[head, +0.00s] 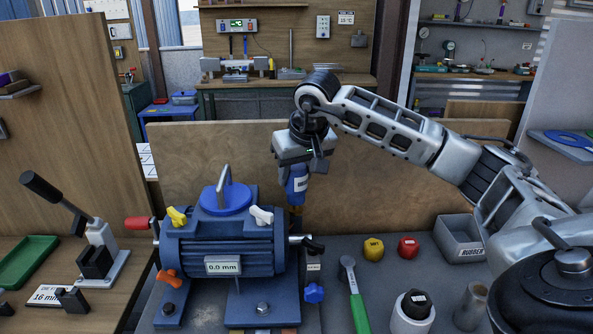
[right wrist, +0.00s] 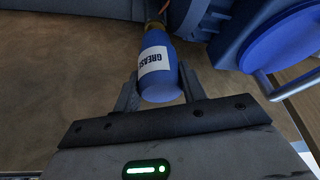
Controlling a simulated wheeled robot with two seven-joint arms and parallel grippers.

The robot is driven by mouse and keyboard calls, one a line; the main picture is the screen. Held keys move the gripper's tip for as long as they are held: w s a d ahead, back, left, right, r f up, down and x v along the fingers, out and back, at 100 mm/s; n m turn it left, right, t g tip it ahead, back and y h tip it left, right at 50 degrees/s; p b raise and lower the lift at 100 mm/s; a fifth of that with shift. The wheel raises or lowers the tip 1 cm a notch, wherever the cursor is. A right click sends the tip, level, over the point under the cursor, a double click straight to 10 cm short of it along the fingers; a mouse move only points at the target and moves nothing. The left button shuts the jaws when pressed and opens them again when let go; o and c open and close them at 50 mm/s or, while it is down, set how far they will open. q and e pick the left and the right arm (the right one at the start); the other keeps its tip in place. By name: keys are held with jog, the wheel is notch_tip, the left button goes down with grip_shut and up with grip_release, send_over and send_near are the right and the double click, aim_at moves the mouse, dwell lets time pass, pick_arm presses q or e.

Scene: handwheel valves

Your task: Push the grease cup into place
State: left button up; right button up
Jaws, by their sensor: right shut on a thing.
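The grease cup (head: 297,184) is a blue bottle-shaped piece with a white label; "GREAS" reads on it in the right wrist view (right wrist: 160,70). My right gripper (head: 299,170) is shut on its upper part from above, one finger on each side. The cup points down, with a brass-coloured neck below it, behind the right end of the blue motor-like housing (head: 220,245). Whether the neck touches a fitting cannot be told; the housing partly hides that spot. My left gripper is not in view.
The housing carries a blue lid (head: 226,198) with a handle, yellow and white wing knobs, and a 0.0 mm display. A wooden panel (head: 400,165) stands behind. A green-handled wrench (head: 354,300), yellow and red caps and a grey RUBBER bin (head: 460,238) lie to the right.

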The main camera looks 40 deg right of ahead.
jog(key=shift+s+f, duration=0.1)
jog(key=shift+f, duration=0.25)
jog(key=shift+a+p, duration=0.2)
jog(key=shift+p, duration=0.15)
dwell(0.6)
jog(key=shift+f, duration=0.2)
dwell(0.7)
jog(key=shift+s+f, duration=0.1)
jog(key=shift+f, duration=0.1)
jog(key=shift+c, duration=0.5)
jog(key=shift+f+b, duration=0.15)
jog(key=shift+b, duration=0.2)
jog(key=shift+c, duration=1.1)
jog(key=shift+r+p, duration=0.5)
jog(key=shift+p, duration=0.15)
jog(key=shift+r, duration=0.25)
jog(key=shift+w+r, duration=0.1)
jog(key=shift+w, duration=0.1)
